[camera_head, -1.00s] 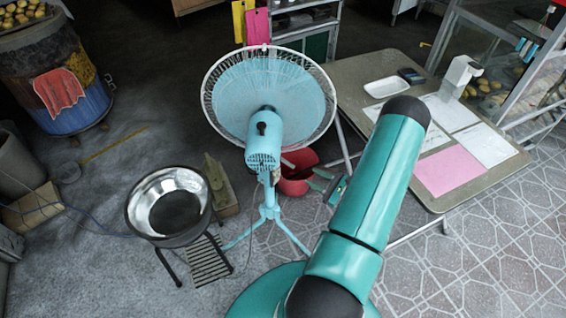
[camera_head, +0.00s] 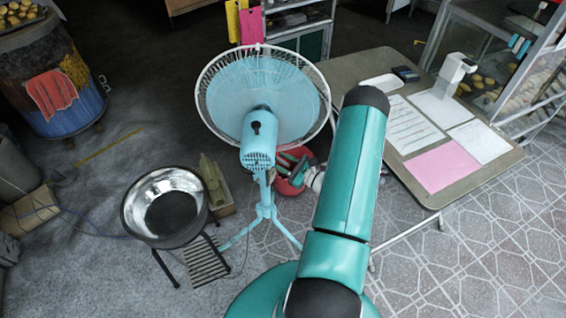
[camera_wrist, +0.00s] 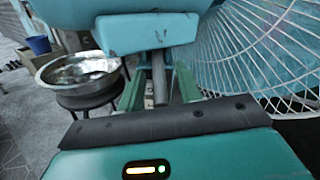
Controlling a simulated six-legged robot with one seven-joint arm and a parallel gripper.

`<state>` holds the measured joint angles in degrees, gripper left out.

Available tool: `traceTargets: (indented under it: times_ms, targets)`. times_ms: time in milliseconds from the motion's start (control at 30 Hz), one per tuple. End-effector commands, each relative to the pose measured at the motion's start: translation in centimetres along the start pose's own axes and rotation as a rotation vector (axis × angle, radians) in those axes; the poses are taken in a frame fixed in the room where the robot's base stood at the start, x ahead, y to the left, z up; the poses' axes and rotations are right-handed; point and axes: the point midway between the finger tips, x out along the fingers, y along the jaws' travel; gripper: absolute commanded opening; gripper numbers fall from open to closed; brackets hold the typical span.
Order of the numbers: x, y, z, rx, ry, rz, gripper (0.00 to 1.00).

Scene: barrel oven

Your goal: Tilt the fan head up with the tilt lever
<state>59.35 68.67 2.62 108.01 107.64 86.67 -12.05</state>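The light-blue fan (camera_head: 257,145) stands on a tripod, its round white cage (camera_head: 215,72) behind the motor housing. In the wrist view, the blue housing (camera_wrist: 133,33) fills the top and the cage (camera_wrist: 255,50) is at the right. A dark grey rod, seemingly the tilt lever (camera_wrist: 159,80), hangs below the housing. My gripper (camera_head: 284,165) is just right of the fan's neck, under the head. In the wrist view, my gripper's green fingers (camera_wrist: 159,90) are open on both sides of the rod, with gaps visible. The lever cannot be made out in the head view.
A metal bowl on a stand (camera_head: 167,207) is left of the fan and also in the wrist view (camera_wrist: 82,72). A red bucket (camera_head: 290,187) is behind my gripper. A table (camera_head: 350,68) with papers stands at the right. Tiled floor in front right is clear.

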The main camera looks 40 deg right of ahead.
Motion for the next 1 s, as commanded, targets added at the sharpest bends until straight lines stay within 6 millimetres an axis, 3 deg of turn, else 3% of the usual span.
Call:
traceTargets:
  times_ms: [33,200,1000]
  targets:
    - [0.0,0.0,0.0,0.000,0.000,0.000,0.29]
    - [0.0,0.0,0.0,0.000,0.000,0.000,0.00]
    - [0.3,0.3,-1.0,0.008,-0.109,-0.028,0.00]
